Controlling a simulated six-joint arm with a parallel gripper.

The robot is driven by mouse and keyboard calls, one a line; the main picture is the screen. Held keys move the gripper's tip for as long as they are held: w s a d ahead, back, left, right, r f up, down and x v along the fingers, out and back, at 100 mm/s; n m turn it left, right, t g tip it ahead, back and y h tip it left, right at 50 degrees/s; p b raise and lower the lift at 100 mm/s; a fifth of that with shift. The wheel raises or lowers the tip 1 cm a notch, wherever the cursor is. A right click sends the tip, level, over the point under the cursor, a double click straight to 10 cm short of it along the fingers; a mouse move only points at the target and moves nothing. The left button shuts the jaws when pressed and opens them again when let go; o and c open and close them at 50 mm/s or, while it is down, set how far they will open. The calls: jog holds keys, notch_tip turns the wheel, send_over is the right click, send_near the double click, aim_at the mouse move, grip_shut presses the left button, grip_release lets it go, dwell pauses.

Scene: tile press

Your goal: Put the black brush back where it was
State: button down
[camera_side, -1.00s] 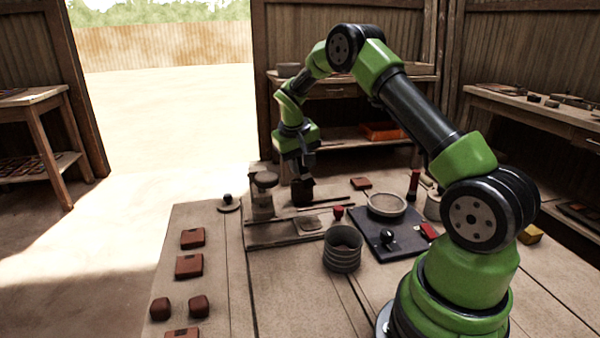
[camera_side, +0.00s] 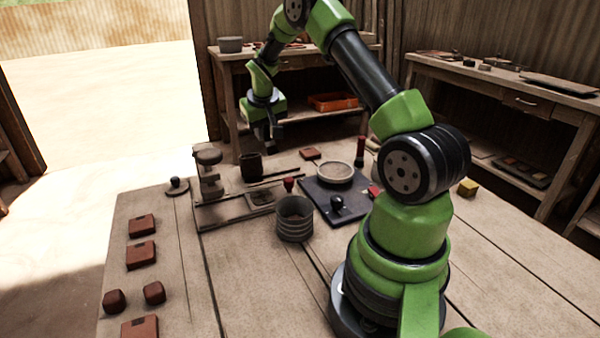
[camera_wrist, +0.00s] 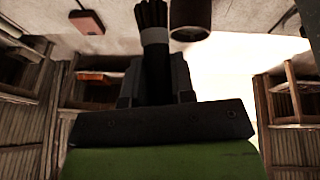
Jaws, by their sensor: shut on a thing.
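My gripper (camera_side: 268,138) is shut on the black brush and hangs above the table, up and right of a dark cup. In the wrist view, the brush (camera_wrist: 153,35) shows dark bristles and a grey band, standing out between the fingers of my gripper (camera_wrist: 155,80). The brush is too small and dark to make out in the side view. The dark cup (camera_side: 251,168) stands upright at the back of the table, apart from the gripper. It also shows in the wrist view (camera_wrist: 190,18), beside the bristles.
A stand (camera_side: 209,175) is left of the cup. Right are a reddish tile (camera_side: 310,153), a dark board (camera_side: 325,207) with a round dish (camera_side: 335,172), and a red-topped tool (camera_side: 360,150). A ribbed pot (camera_side: 295,222) stands in front. Several tiles lie at front left.

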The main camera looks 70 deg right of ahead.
jog(key=s+d+r+m+t+h, duration=0.1)
jog(key=s+d+m+t+h, duration=0.2)
jog(key=s+d, duration=0.65)
jog(key=shift+w+d+f, duration=0.1)
jog(key=shift+w+f, duration=0.05)
jog(key=shift+f, duration=1.45)
jog(key=shift+w+d+f, duration=0.1)
jog(key=shift+f, duration=1.55)
jog(key=shift+w+f, duration=0.15)
jog(key=shift+f, duration=1.45)
jog(key=shift+f, duration=0.1)
jog(key=c, duration=1)
grip_release()
jog(key=shift+o, duration=0.2)
